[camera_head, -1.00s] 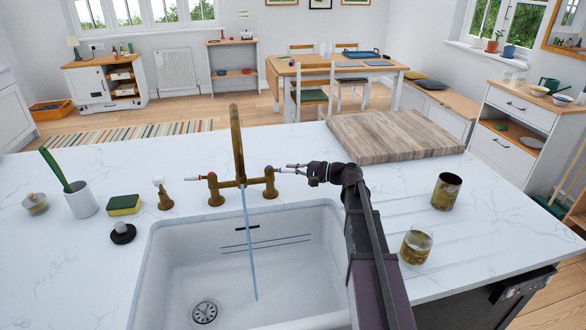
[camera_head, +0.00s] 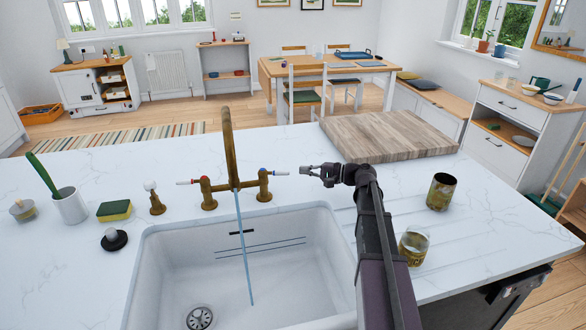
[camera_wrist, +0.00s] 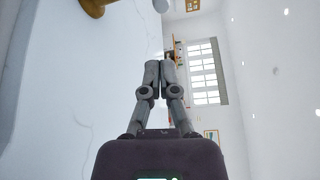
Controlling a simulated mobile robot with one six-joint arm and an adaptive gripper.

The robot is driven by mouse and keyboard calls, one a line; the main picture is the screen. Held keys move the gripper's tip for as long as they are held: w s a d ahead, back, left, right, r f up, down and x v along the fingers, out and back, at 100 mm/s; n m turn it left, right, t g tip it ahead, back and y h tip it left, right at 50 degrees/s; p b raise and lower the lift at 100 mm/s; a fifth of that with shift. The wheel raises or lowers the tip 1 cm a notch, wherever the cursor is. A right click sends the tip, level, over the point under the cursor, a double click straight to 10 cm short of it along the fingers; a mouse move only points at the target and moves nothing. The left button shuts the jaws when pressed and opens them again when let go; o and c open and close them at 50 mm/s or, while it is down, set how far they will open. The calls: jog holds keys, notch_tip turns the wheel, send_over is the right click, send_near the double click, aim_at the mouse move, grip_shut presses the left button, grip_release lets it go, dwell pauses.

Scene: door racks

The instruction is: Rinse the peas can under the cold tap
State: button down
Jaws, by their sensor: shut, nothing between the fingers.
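The brass tap (camera_head: 228,150) stands behind the sink, and a thin stream of water (camera_head: 245,250) runs from its spout into the basin. Its right lever (camera_head: 275,172) has a blue mark, its left lever (camera_head: 190,182) a red one. My gripper (camera_head: 304,170) is shut and empty, just right of the blue-marked lever's end, apparently apart from it. Two cans stand right of the sink: a rear one (camera_head: 442,192) and a front one (camera_head: 413,246). Their labels are unreadable.
The white sink (camera_head: 180,250) is empty except for water. A wooden board (camera_head: 385,135) lies behind my arm. A sponge (camera_head: 114,210), a brush cup (camera_head: 70,206) and a black plug (camera_head: 114,240) are on the left. The counter between is clear.

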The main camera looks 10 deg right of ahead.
jog(key=shift+s+v, duration=0.15)
jog(key=shift+v, duration=0.8)
jog(key=shift+s+v, duration=0.2)
jog(key=shift+v, duration=0.75)
jog(key=shift+w+a, duration=0.1)
jog(key=shift+a, duration=0.15)
